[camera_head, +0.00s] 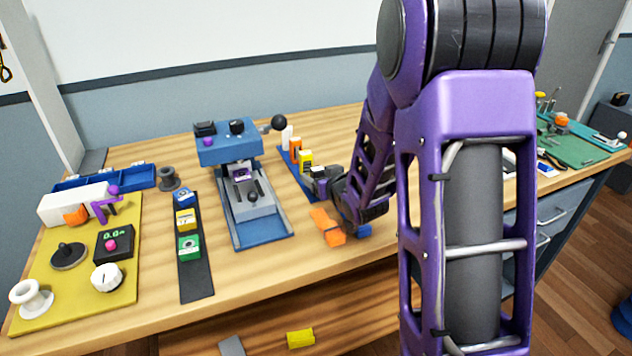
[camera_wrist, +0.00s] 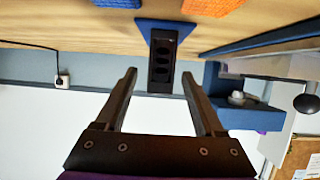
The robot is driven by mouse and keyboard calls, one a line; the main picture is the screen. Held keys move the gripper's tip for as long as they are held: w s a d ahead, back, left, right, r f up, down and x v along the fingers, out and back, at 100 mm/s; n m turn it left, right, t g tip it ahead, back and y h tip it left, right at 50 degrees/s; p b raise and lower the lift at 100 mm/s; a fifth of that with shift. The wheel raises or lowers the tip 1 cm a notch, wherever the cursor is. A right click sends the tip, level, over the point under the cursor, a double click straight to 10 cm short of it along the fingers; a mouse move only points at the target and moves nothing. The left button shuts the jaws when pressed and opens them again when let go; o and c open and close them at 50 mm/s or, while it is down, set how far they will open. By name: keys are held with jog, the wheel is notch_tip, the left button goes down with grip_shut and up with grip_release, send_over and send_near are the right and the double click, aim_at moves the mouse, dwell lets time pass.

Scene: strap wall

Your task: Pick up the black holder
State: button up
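The black holder (camera_wrist: 161,62), a narrow dark block with several round recesses, shows in the wrist view at the end of a blue strip. It lies between the two finger lines of my gripper (camera_wrist: 158,75), just beyond the tips as seen there. The fingers are apart with nothing held between them, and I cannot tell any contact. In the head view, my gripper (camera_head: 322,178) is low over the bench at the front end of the blue strip (camera_head: 296,172). I cannot clearly make out the holder there beside the gripper and arm.
White, orange and yellow (camera_head: 305,159) pieces stand on the strip. A blue press (camera_head: 230,150) stands left of it. An orange block (camera_head: 327,226) and a small blue block (camera_head: 357,230) lie in front of my gripper. My arm hides the bench's right middle.

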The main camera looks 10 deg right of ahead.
grip_shut()
jog(key=shift+r, duration=0.15)
